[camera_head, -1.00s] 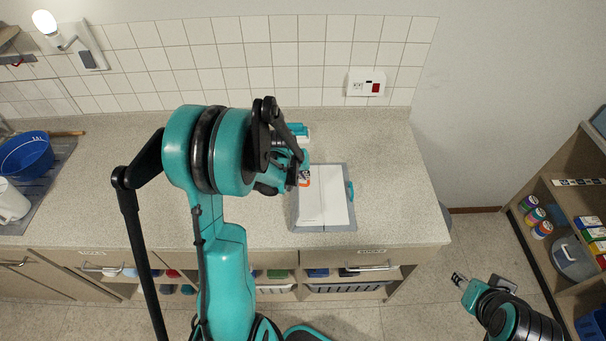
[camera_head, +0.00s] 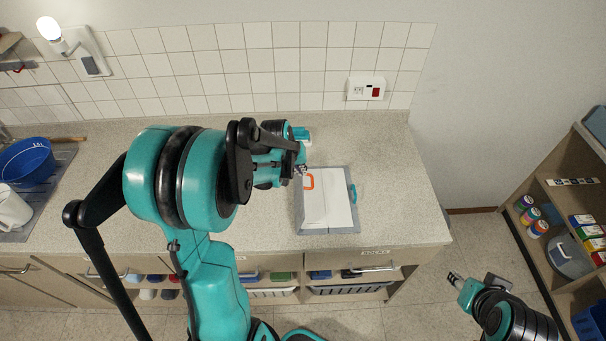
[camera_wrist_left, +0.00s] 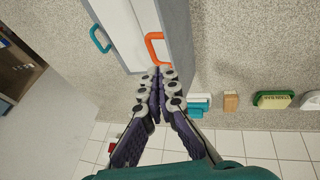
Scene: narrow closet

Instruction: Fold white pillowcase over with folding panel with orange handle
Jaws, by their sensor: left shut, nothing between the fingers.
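The white pillowcase (camera_head: 338,208) lies on a grey folding board (camera_head: 345,229) on the counter; it also shows in the left wrist view (camera_wrist_left: 120,30). The orange handle (camera_head: 309,181) is on the left part of the board, and it shows in the left wrist view (camera_wrist_left: 155,46). A teal handle (camera_head: 352,193) is on the board's right side. My left gripper (camera_head: 302,169) is shut and empty, just beyond the orange handle and apart from it. Its fingertips (camera_wrist_left: 166,74) point at the handle. My right gripper (camera_head: 454,279) hangs right of the counter, too small to judge.
A teal and white item (camera_head: 303,135) stands behind the board. A wooden block (camera_wrist_left: 231,102) and a green-and-white item (camera_wrist_left: 272,100) are near the tiled wall. A blue basin (camera_head: 27,160) is far left. Counter right of the board is clear; shelves (camera_head: 560,215) stand right.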

